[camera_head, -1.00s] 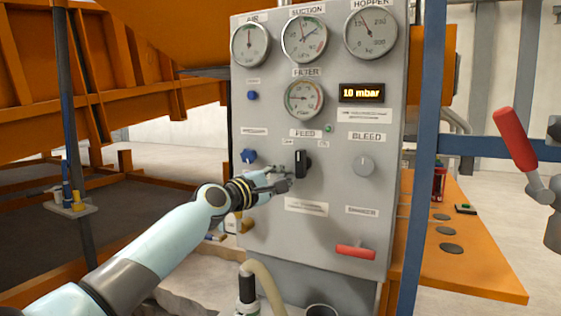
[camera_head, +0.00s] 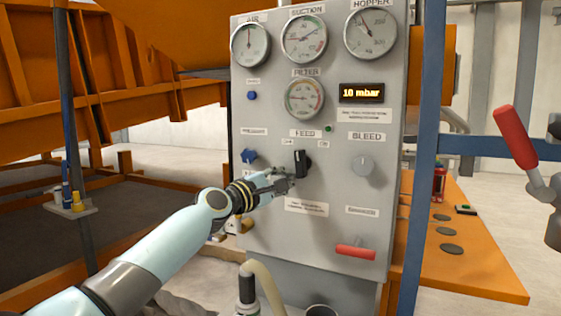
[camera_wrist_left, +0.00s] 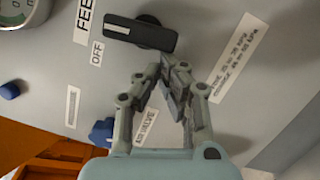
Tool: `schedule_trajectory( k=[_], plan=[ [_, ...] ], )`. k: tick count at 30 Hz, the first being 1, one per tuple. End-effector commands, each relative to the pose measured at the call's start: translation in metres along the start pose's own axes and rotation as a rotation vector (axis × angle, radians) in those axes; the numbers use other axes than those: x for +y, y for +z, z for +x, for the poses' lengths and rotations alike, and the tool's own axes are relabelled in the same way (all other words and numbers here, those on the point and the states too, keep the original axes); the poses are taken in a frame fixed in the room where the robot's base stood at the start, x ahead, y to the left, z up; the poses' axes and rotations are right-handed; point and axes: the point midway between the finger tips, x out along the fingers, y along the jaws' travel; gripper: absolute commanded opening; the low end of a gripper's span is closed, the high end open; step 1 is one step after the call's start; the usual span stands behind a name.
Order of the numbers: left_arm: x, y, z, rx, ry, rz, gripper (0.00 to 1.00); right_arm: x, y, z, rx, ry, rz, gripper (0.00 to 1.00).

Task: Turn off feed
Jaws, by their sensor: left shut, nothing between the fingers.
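The grey control panel (camera_head: 335,215) stands in front of me. The black FEED knob (camera_head: 301,163) is at its middle, below the FEED label, with an OFF label at its upper left and another small label at its upper right. In the head view the knob's bar stands about upright. My left gripper (camera_head: 288,177) is shut and empty, just below and left of the knob. In the left wrist view the fingertips (camera_wrist_left: 170,70) are close beside the knob (camera_wrist_left: 140,32); I cannot tell whether they touch it. My right gripper is not in view.
A blue knob (camera_head: 249,156) is left of the FEED knob, and a grey BLEED knob (camera_head: 364,166) is to its right. A red handle (camera_head: 356,251) sits lower on the panel. A blue post (camera_head: 424,160) and an orange table (camera_head: 465,250) are at right.

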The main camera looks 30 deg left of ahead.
Motion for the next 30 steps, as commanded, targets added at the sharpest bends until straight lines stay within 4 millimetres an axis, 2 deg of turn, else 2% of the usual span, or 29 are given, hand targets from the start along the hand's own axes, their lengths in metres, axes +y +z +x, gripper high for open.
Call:
schedule_trajectory(
  k=[30],
  plan=[
    [-0.0033,0.0016,0.0004,-0.001,0.017,-0.072,0.0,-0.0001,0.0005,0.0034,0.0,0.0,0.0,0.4]
  ],
)
